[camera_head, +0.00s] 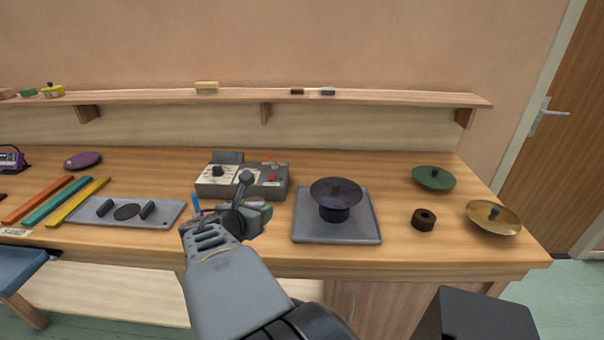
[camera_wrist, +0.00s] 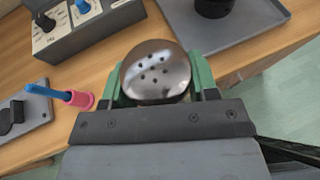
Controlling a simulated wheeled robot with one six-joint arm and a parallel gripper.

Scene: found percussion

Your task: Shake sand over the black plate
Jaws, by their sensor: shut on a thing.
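The black plate (camera_head: 336,187) sits level on a dark post above a square grey base (camera_head: 362,232), right of the table's middle. In the wrist view the grey base (camera_wrist: 262,15) and dark post (camera_wrist: 213,8) show at the top; the plate itself is out of view there. My gripper (camera_wrist: 157,80) is shut on a shaker (camera_wrist: 155,66) with a shiny, domed, holed metal lid between its green fingers. In the head view my gripper (camera_head: 257,210) is left of the base, near the table's front; my arm mostly hides the shaker. No falling sand is visible.
A grey control box (camera_head: 271,190) stands behind my gripper. A pink cup (camera_wrist: 80,100) with a blue stick is to its left. A grey board (camera_head: 88,208) and coloured bars (camera_head: 82,200) lie further left. A brown ring (camera_head: 423,220), green disc (camera_head: 433,178) and brass cymbal (camera_head: 494,217) are right.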

